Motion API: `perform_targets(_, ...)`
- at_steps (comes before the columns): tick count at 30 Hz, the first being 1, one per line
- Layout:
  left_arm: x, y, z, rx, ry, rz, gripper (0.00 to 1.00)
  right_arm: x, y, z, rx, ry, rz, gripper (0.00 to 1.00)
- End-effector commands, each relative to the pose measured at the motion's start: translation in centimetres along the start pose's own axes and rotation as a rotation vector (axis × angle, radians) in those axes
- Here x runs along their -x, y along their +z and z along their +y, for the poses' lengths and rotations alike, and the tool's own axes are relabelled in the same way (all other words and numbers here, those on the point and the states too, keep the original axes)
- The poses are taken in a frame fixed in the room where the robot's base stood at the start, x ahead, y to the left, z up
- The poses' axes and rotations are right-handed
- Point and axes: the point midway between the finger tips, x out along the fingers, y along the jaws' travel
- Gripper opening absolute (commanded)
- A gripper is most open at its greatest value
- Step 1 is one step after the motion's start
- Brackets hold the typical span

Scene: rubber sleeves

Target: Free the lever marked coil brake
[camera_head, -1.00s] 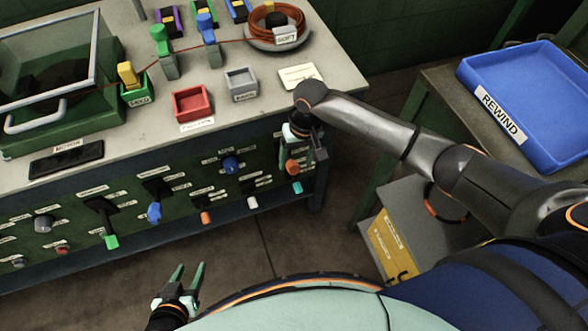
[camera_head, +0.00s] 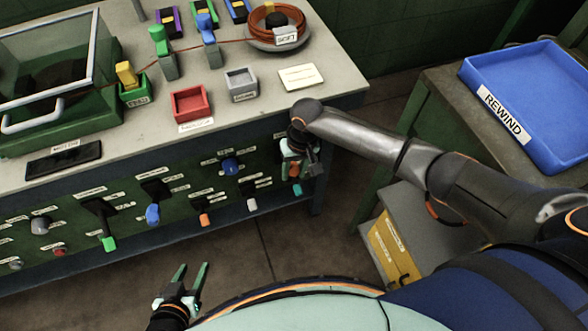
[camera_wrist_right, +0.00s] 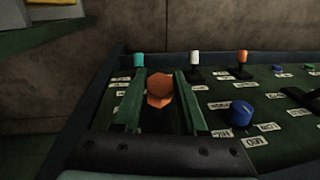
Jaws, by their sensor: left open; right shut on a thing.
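The green control panel on the bench front (camera_head: 75,215) carries several levers and knobs with small labels. I cannot read which is marked coil brake. My right gripper (camera_head: 293,163) is at the panel's right end, shut on an orange faceted piece; in the right wrist view this orange piece (camera_wrist_right: 159,91) sits between the two green fingers. The fingers hide part of what is behind it. Levers with green (camera_head: 109,243), blue (camera_head: 152,214), orange (camera_head: 204,219), white (camera_head: 251,204) and teal (camera_head: 298,190) ends stand along the panel. My left gripper (camera_head: 192,270) is open and empty, low in front of the bench.
On the bench top are a red bin (camera_head: 190,103), a grey bin (camera_head: 241,84), a card (camera_head: 298,77) and a coil of orange wire (camera_head: 277,22). A blue tray labelled REWIND (camera_head: 530,100) stands on the right table. The floor before the panel is clear.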

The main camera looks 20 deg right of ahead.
Motion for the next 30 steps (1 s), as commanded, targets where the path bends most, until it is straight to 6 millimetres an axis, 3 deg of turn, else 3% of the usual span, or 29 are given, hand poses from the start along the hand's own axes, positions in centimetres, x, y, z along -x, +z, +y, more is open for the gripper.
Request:
perform_targets(2,-0.03,0.09,-0.07,0.0,-0.001,-0.002,0.5,0.01,0.0,0.03,0.0,0.001,0.0,0.27)
perform_targets(9,-0.1,0.41,-0.28,0.0,-0.005,-0.008,0.5,0.02,-0.01,0.04,0.0,0.001,0.0,0.0)
perform_targets(30,-0.06,0.13,-0.29,-0.001,-0.005,-0.002,0.5,0.04,-0.03,0.07,-0.001,0.002,0.0,0.0)
